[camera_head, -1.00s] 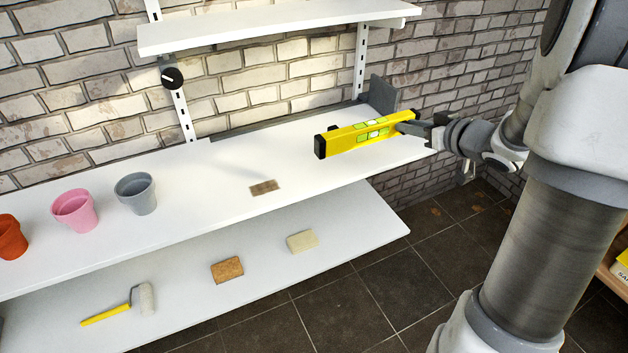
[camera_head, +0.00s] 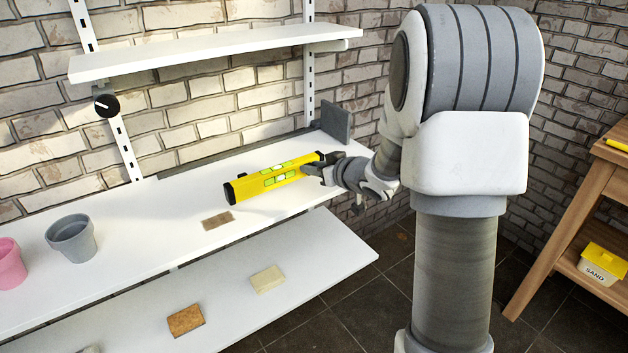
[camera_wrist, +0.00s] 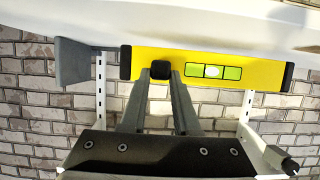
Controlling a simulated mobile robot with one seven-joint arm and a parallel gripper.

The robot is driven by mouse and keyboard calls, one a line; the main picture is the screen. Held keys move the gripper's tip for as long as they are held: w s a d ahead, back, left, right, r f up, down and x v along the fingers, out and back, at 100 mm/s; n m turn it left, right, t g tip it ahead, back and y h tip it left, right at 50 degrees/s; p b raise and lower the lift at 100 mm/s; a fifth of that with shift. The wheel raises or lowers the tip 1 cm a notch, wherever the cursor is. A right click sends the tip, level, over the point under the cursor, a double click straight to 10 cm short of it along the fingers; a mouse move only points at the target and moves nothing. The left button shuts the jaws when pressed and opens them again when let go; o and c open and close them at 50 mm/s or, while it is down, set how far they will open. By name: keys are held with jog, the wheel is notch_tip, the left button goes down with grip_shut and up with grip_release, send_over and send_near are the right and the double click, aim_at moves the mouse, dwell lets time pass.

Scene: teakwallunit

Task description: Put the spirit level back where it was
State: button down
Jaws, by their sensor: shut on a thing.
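The yellow spirit level (camera_head: 272,178) with black ends and green vials is held above or at the white shelf board (camera_head: 150,205); I cannot tell whether it touches. My gripper (camera_head: 318,170) is shut on it near its right end in the head view. In the wrist view the spirit level (camera_wrist: 205,66) lies across the top of the picture, with my gripper (camera_wrist: 160,72) on its left part. A flat brown patch (camera_head: 217,220) lies on the shelf board, left of and in front of the spirit level.
A grey upright plate (camera_head: 336,123) stands at the shelf's right end. A grey pot (camera_head: 72,239) and a pink pot (camera_head: 10,264) stand at left. A narrower shelf (camera_head: 215,50) hangs above. The lower shelf holds blocks (camera_head: 185,320). A wooden table (camera_head: 590,195) stands at right.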

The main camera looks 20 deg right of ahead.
jog(key=shift+f, duration=1.05)
jog(key=shift+b, duration=0.3)
jog(key=shift+f, duration=0.2)
jog(key=c, duration=0.7)
grip_release()
jog(key=shift+o, duration=0.2)
